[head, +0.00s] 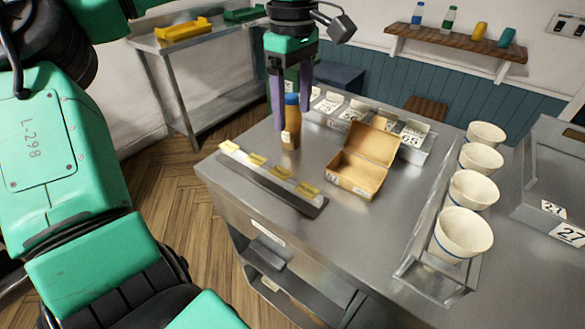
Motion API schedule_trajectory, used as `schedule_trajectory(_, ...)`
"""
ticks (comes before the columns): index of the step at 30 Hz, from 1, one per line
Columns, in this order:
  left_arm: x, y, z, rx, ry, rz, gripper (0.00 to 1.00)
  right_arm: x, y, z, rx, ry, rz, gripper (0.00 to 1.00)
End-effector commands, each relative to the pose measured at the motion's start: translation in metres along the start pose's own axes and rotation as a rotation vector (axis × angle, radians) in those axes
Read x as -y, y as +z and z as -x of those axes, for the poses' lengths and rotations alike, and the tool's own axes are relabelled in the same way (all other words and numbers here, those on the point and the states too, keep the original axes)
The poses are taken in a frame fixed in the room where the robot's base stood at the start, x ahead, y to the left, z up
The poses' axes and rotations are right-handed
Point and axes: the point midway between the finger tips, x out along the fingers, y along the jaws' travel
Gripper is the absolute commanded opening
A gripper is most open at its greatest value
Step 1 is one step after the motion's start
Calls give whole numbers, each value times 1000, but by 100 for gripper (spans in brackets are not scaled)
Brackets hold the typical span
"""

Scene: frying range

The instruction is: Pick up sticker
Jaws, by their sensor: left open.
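Several small yellow pieces that look like stickers or tabs lie along a pale strip on a dark bar (262,188) near the counter's left edge; one yellow sticker (256,161) sits in its middle part. My left gripper (291,118) points down with its two purple fingers apart. A brown bottle (290,136) with a blue cap and a small pale label stands upright between the fingers in the picture; I cannot tell whether they touch it. The gripper is behind the strip and apart from it. My right gripper does not show.
An open cardboard box (356,175) stands on the steel counter (330,235). A rack of several white cups (463,232) is to the right, with labelled containers (412,135) behind. A wall shelf (455,40) holds bottles. The counter's front middle is clear.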

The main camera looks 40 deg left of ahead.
Motion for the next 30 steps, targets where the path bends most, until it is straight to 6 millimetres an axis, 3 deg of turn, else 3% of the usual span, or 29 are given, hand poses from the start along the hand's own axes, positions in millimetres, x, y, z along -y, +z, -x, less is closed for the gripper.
schedule_trajectory(9,3,0,-70,-6,-12,-9,75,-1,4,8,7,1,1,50)
schedule_trajectory(17,5,0,-106,-3,-11,-7,75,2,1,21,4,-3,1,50)
schedule_trajectory(21,6,0,-134,-5,-10,-5,75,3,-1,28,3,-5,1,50)
schedule_trajectory(30,5,0,-143,-6,-5,-4,75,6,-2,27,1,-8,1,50)
